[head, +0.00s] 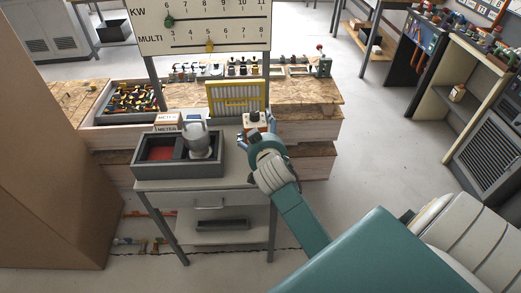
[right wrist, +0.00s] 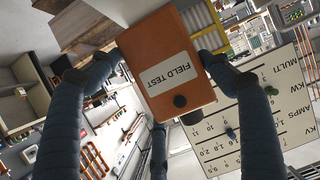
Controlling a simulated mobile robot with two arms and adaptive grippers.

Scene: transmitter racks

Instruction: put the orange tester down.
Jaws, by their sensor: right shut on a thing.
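The orange tester (right wrist: 165,50) is a box with a white FIELD TEST label and a dark round knob, tilted in the right wrist view. My right gripper (right wrist: 162,66) has one finger on each side of it and is shut on it. In the head view the right gripper (head: 257,128) holds it over the right rear corner of a small grey cart (head: 238,178); the tester (head: 255,117) is small there and partly hidden. I cannot tell whether it touches the cart. My left gripper is not in view.
On the cart a dark grey divided tray (head: 150,171) has a red-bottomed compartment and a grey metal canister (head: 199,142). A small METER sign (head: 168,125) is behind it. A yellow-framed rack (head: 236,97) and wooden bench (head: 310,93) lie behind. A cardboard-brown panel (head: 45,150) blocks the left.

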